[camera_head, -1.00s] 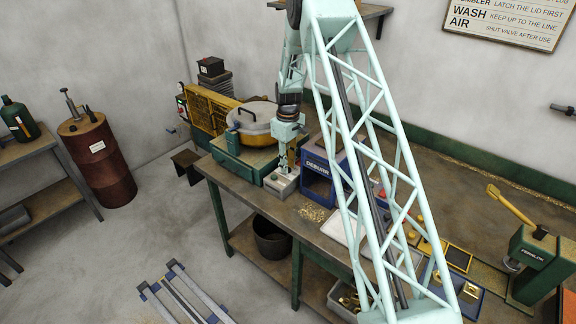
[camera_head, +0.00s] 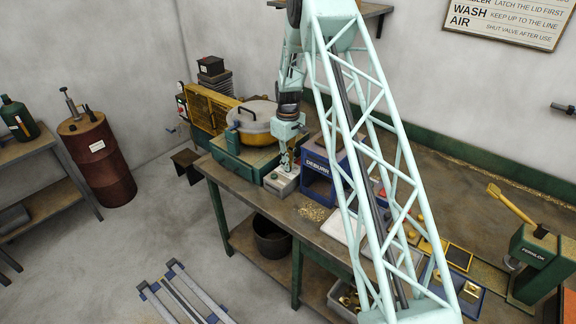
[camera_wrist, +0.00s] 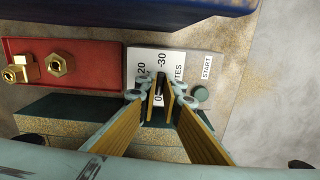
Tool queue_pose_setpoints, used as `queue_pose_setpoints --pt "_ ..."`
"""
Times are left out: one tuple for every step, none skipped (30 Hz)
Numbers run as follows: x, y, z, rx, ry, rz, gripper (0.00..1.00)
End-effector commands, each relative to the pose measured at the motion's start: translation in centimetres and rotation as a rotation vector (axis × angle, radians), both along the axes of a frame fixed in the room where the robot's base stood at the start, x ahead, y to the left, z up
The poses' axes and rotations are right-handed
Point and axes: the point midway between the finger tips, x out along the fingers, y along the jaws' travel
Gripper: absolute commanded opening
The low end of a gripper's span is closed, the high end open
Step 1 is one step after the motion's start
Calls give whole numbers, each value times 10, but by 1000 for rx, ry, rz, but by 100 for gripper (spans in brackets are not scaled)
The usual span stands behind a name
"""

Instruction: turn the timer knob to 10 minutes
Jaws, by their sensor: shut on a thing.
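The timer is a pale grey box (camera_head: 281,184) at the bench's front edge. In the wrist view its white dial plate (camera_wrist: 140,66) shows 20, 30, a 0 and part of the word MINUTES, with a START label (camera_wrist: 207,66) to the right. My gripper (camera_wrist: 159,92) points down at the dial and is shut on the dark timer knob (camera_wrist: 159,87), a finger on each side. The fingers hide most of the knob and part of the scale, so I cannot tell its setting. In the head view my gripper (camera_head: 284,167) stands right over the timer.
A blue deburr machine (camera_head: 316,184) stands close to the timer's right. A green base with a lidded yellow bowl (camera_head: 262,135) is behind it. In the wrist view a red tray (camera_wrist: 88,91) holding brass fittings (camera_wrist: 59,65) lies left of the timer.

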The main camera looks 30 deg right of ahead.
Motion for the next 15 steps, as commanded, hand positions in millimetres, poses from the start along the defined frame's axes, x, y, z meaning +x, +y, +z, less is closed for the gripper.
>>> queue_pose_setpoints --pt "0 0 -1 0 0 -15 0" --pt "0 0 -1 0 -1 -27 0" --pt "0 0 -1 0 -1 -44 0" --pt "0 0 -2 0 -1 -59 0" --pt "0 0 -2 0 -1 -75 0" --pt "0 0 -2 0 -1 -97 0" --pt "0 0 -2 0 -1 -115 0" --pt "0 0 -2 0 -1 -134 0" --pt "0 0 -2 0 -1 -161 0" --pt "0 0 -2 0 -1 -180 0" --pt "0 0 -2 0 -1 -202 0" --pt "0 0 -2 0 -1 -232 0" --pt "0 0 -2 0 -1 -255 0" --pt "0 0 -2 0 -1 -277 0" --pt "0 0 -2 0 -1 -308 0"
